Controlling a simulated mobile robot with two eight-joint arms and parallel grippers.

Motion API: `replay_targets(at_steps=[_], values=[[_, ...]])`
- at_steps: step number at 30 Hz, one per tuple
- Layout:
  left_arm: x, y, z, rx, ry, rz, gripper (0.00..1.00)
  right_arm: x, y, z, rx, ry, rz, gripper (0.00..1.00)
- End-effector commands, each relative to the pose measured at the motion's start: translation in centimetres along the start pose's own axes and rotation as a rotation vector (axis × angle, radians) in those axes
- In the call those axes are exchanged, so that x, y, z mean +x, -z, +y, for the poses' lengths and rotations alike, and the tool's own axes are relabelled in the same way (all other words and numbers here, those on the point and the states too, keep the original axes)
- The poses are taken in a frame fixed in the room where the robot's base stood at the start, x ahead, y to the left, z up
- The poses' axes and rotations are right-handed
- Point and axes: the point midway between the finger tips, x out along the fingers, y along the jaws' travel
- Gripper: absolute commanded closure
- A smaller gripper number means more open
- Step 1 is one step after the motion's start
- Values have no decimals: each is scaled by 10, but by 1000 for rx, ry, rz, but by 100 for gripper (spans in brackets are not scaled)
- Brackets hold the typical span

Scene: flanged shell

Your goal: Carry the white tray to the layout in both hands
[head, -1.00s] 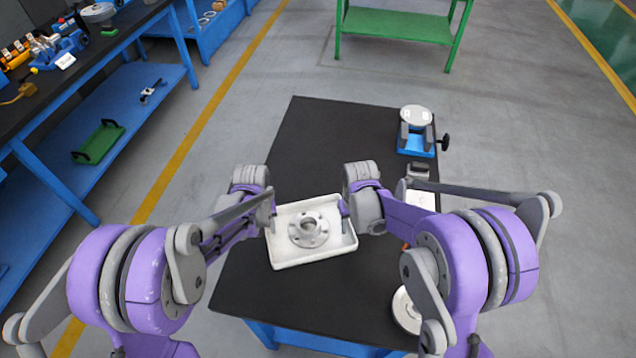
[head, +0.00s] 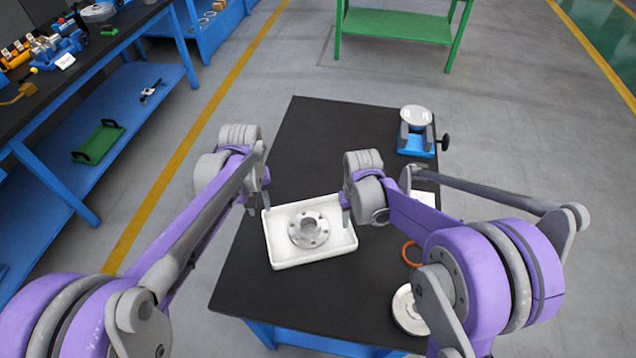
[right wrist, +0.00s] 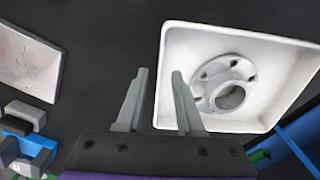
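The white tray (head: 287,262) lies on the black tabletop, with a grey flanged part (head: 309,230) in it. My left gripper (head: 259,208) is just off the tray's left edge, empty, its fingers apart. My right gripper (head: 352,218) is at the tray's right edge. In the right wrist view its two fingers (right wrist: 160,73) are apart, and the rim of the tray (right wrist: 161,85) shows between them in the picture. I cannot tell whether they touch the rim. The flanged part (right wrist: 224,85) shows there too. I cannot pick out the layout.
A blue vise-like fixture (head: 416,140) stands at the table's far right. A white disc (head: 408,308) and an orange ring (head: 410,254) lie on the right side, partly behind my right arm. The black table (head: 310,135) is clear beyond the tray. A blue workbench (head: 160,75) stands left.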

Motion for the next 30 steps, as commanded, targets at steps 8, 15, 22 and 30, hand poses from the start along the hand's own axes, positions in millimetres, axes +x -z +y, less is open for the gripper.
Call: replay_targets(at_steps=[8, 15, 22, 30], values=[[0, 0, 0, 0, 0, 0, 64, -59, 0, 0, 0, 0, 0, 64], [0, 0, 0, 0, 0, 0, 64, -82, 0, 0, 0, 0, 0, 64], [0, 0, 0, 0, 0, 0, 64, -83, 0, 0, 0, 0, 0, 64], [0, 0, 0, 0, 0, 0, 64, -83, 0, 0, 0, 0, 0, 64]])
